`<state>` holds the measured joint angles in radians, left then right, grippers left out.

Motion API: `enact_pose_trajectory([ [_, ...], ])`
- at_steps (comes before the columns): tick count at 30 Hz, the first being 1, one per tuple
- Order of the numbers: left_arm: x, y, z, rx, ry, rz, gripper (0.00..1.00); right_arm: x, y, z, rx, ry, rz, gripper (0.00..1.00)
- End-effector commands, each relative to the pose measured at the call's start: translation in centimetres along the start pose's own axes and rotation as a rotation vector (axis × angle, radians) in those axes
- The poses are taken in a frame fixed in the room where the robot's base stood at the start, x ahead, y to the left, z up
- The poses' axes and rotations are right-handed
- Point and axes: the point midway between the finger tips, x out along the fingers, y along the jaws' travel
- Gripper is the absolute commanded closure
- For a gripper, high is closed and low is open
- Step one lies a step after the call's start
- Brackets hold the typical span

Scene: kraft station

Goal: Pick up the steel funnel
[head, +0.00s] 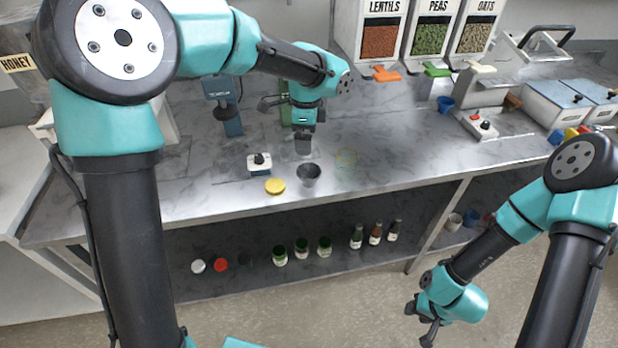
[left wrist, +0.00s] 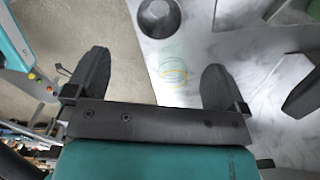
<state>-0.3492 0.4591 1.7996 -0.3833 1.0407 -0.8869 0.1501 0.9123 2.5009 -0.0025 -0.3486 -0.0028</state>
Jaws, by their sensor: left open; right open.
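The steel funnel (head: 308,175) stands near the front edge of the marble counter, wide dark mouth up. In the left wrist view a round grey metal piece at the top edge looks like the funnel (left wrist: 159,16); it lies beyond my fingers. My left gripper (head: 304,146) points down over the counter, just behind the funnel and apart from it. Its two fingers are spread and empty in the left wrist view (left wrist: 154,80). My right gripper (head: 427,322) is open and empty, low in front of the counter, far from the funnel.
A yellow lid (head: 275,186) and a small white box with a black knob (head: 259,163) are left of the funnel. A faint translucent ring (head: 346,160) is to its right. Several bottles and jars line the lower shelf (head: 340,262).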

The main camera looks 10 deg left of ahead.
Motion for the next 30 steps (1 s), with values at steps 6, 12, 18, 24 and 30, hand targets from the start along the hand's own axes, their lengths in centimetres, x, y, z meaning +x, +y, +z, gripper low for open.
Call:
enact_pose_trajectory([
  [6, 3.9, 0.1, 0.1, -0.001, -0.002, 0.004, 0.00, 0.0, 0.0, 0.0, 0.000, 0.000, 0.000, 0.57],
  [12, 7.0, 0.0, 0.1, -0.002, -0.001, 0.002, 0.00, 0.0, 0.0, 0.0, 0.000, 0.000, 0.000, 0.57],
  [18, 8.3, 0.0, 0.0, -0.001, 0.001, 0.000, 0.00, 0.0, 0.0, 0.0, 0.000, 0.000, 0.000, 0.57],
  [24, 8.3, 0.0, 0.0, -0.002, 0.001, 0.000, 0.00, 0.0, 0.0, 0.0, 0.000, 0.000, 0.000, 0.57],
  [30, 9.0, 0.0, -0.1, -0.001, 0.000, 0.001, 0.00, 0.0, 0.0, 0.0, 0.000, 0.000, 0.000, 0.57],
])
